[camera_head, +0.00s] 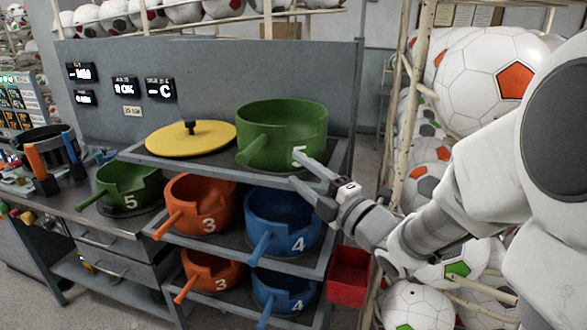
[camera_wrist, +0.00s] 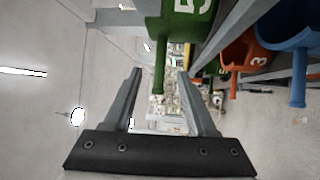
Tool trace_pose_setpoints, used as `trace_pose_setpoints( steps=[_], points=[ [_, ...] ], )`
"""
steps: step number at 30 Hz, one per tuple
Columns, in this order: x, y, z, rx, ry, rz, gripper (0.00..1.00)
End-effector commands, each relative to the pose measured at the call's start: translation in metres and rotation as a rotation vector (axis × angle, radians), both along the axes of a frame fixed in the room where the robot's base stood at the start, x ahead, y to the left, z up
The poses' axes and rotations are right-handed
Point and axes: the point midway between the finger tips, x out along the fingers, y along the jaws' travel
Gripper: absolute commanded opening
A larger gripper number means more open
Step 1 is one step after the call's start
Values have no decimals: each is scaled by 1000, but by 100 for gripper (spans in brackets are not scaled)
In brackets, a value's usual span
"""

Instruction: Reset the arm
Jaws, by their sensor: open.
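My gripper (camera_head: 302,169) is open and empty, in front of the right part of the top shelf. Its fingers are spread apart in the wrist view (camera_wrist: 156,75), with nothing between them. The large green pot (camera_head: 284,136) sits on the top shelf just behind the gripper, its handle pointing to the front left. In the wrist view the green pot (camera_wrist: 195,25) shows at the top, beyond the fingers. I cannot tell whether a finger touches it. My arm reaches in from the right.
A yellow lid (camera_head: 190,138) lies left of the green pot. Orange pots (camera_head: 205,203) and blue pots (camera_head: 283,223) fill the lower shelves. A smaller green pot (camera_head: 128,187) stands at left. A red bin (camera_head: 349,276) hangs at the right. Ball racks (camera_head: 472,85) stand beside my arm.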

Motion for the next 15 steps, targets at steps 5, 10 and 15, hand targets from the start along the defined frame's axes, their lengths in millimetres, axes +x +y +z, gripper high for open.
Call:
trace_pose_setpoints(
  steps=[5,10,15],
  points=[
    [0,0,0,0,0,0,57],
    [1,-1,1,-6,16,-12,57],
    [7,-13,1,-13,135,-119,57]
  ],
)
